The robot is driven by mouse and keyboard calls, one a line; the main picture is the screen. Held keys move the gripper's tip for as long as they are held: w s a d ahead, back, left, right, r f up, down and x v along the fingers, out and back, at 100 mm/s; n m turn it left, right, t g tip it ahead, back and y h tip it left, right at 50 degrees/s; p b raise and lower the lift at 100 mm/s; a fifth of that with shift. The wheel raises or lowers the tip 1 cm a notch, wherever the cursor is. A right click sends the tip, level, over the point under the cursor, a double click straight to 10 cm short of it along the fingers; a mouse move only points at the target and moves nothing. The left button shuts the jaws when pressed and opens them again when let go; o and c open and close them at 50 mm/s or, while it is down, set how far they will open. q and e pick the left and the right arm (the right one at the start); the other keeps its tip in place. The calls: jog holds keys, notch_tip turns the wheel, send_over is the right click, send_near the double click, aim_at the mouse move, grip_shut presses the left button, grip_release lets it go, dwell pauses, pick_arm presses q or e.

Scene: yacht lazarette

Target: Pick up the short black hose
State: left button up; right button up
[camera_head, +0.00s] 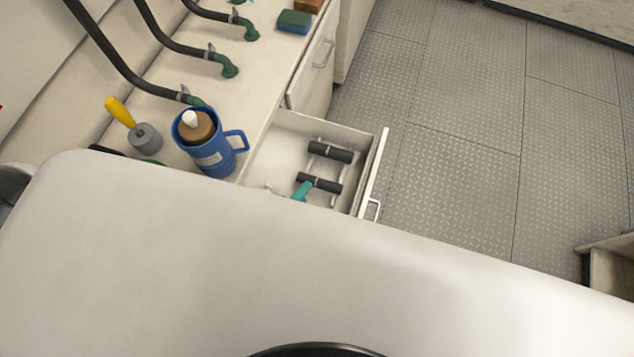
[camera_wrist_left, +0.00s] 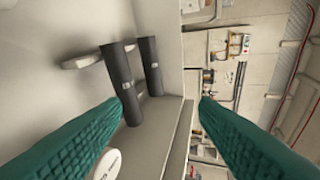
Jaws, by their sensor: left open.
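In the head view one is farther back (camera_head: 330,152) and one nearer (camera_head: 319,183). The left wrist view also shows the nearer-looking hose (camera_wrist_left: 124,84) and the other hose (camera_wrist_left: 151,66). My left gripper (camera_wrist_left: 160,105) is open, and its teal fingers hold nothing. In the head view a teal fingertip (camera_head: 302,190) shows beside the nearer hose; my white body hides the rest. Whether it touches cannot be told. My right gripper is not in view.
The drawer (camera_head: 376,172) has raised walls around the hoses. On the counter stand a blue jug (camera_head: 217,158) and a yellow-handled tool (camera_head: 120,111); larger hoses with green fittings (camera_head: 230,67) run behind. A white round piece (camera_wrist_left: 107,165) shows low in the wrist view.

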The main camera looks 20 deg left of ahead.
pick_arm(q)
jog(key=b, duration=0.5)
send_near(320, 183)
jog(key=shift+w+a+f, duration=0.1)
jog(key=shift+w+f, duration=0.2)
jog(key=shift+f, duration=0.2)
jog(key=shift+w+f, duration=0.25)
jog(key=shift+f, duration=0.3)
jog(key=shift+w+f, duration=0.15)
jog(key=shift+w, duration=0.45)
jog(key=b+x, duration=0.3)
jog(key=x, duration=0.2)
jog(key=shift+w+d+f+b, duration=0.15)
jog(key=shift+w+d+b, duration=0.15)
jog(key=shift+b, duration=0.1)
jog(key=shift+w, duration=0.25)
jog(key=shift+c, duration=0.3)
jog(key=c, duration=1.1)
